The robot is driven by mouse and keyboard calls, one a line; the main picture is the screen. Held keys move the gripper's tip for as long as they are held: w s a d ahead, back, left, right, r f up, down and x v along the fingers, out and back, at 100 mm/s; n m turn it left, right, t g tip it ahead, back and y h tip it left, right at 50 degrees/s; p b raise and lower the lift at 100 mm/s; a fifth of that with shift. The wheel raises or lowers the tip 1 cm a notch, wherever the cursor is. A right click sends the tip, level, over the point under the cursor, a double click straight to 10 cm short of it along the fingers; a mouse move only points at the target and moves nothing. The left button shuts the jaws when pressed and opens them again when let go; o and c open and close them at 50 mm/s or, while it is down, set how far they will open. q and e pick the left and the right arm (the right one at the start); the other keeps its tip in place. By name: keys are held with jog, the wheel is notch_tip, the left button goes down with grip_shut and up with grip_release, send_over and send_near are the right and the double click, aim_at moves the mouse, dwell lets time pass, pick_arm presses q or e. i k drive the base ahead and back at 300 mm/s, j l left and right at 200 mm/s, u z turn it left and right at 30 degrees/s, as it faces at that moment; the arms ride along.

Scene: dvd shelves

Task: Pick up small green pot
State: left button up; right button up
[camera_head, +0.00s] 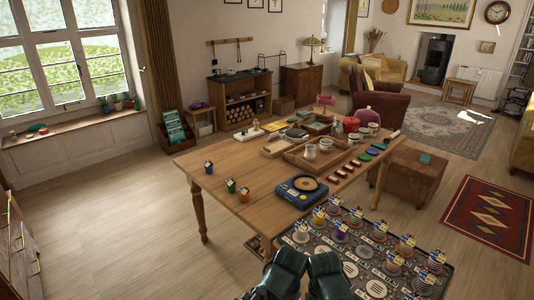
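A small green pot (230,187) stands on the wooden table's near left part, with a blue and yellow top. A small orange pot (244,195) is just right of it, and a small blue pot (208,168) stands farther left and back. My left gripper (287,262) and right gripper (323,265) are dark shapes side by side at the bottom edge, nearer to me than the pots and touching none of them. Their fingers are too unclear to show whether they are open or shut.
A blue device with a round top (301,189) sits right of the green pot. A wooden tray (299,163) with cups stands farther back. The table (222,210) is bare around the pots.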

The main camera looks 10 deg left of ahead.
aim_at(231, 185)
jog(key=i+j, duration=0.15)
jog(key=i+j+z, duration=0.15)
jog(key=j+z, duration=0.2)
jog(key=j, duration=0.5)
jog(key=i+j+z, duration=0.1)
jog(key=j+z, duration=0.2)
jog(key=j, duration=0.6)
jog(key=j+z, duration=0.35)
jog(key=j, duration=0.5)
